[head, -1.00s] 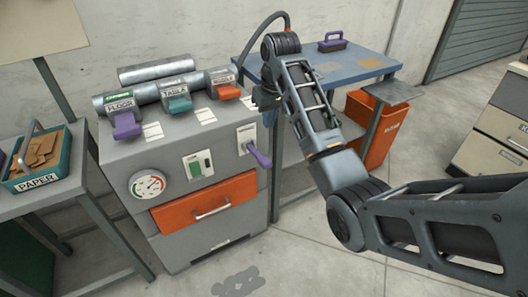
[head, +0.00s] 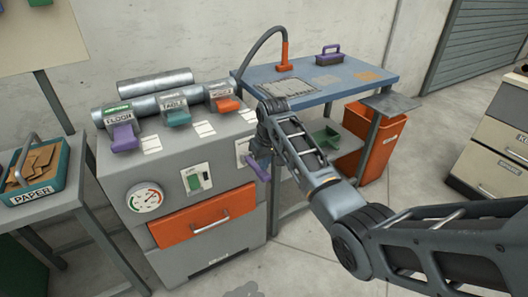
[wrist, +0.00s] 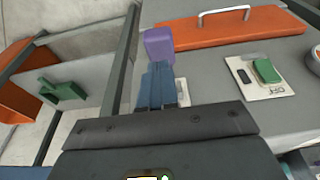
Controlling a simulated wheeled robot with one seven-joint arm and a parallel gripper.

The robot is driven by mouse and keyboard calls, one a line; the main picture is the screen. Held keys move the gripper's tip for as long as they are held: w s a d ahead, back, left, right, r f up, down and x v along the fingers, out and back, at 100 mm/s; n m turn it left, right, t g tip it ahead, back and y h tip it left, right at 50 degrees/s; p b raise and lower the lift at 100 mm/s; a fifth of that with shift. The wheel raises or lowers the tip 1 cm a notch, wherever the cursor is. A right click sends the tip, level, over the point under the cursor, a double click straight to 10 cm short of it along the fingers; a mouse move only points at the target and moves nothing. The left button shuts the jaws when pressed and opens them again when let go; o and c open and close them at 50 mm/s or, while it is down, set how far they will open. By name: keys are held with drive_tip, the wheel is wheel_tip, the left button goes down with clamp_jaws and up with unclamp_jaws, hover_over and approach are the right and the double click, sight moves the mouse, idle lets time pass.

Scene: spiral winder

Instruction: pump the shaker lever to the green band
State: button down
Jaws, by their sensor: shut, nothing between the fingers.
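The purple shaker lever (head: 258,169) sticks out and down from a white plate at the right of the grey cabinet's front. Its purple end (wrist: 158,45) also shows in the wrist view. The round gauge (head: 146,198) on the cabinet's left has coloured bands; its needle reading is too small to tell. My gripper (head: 262,153) is close by the lever, largely hidden by my wrist in the head view. In the wrist view its blue fingers (wrist: 157,84) are shut and empty, just below the lever in the picture. I cannot tell whether they touch it.
A green switch (head: 194,182) is left of the lever, above an orange drawer (head: 205,216). Purple, teal and orange clamps sit along the pipes on top. A blue workbench (head: 320,78) and an orange bin (head: 376,140) stand right; a PAPER tray (head: 35,177) stands left.

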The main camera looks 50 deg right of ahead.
sight(265, 173)
drive_tip(key=shift+s+f, duration=0.1)
drive_tip(key=shift+f, duration=0.4)
drive_tip(key=shift+s+a+f+t, duration=0.1)
drive_tip(key=shift+s+f+t, duration=0.15)
drive_tip(key=shift+f+t, duration=0.2)
drive_tip(key=shift+s+a+f+t, duration=0.1)
drive_tip(key=shift+s+f+t, duration=0.1)
drive_tip(key=shift+f+t, duration=0.25)
drive_tip(key=shift+s+f+t+h+b, duration=0.15)
drive_tip(key=shift+f+t+h+b, duration=0.2)
drive_tip(key=shift+f+t+b, duration=0.9)
drive_tip(key=shift+s+f+t+h+b, duration=0.15)
drive_tip(key=shift+f+t+h+b, duration=0.35)
drive_tip(key=shift+f, duration=1.2)
drive_tip(key=shift+s+a+f, duration=0.1)
drive_tip(key=shift+f, duration=0.05)
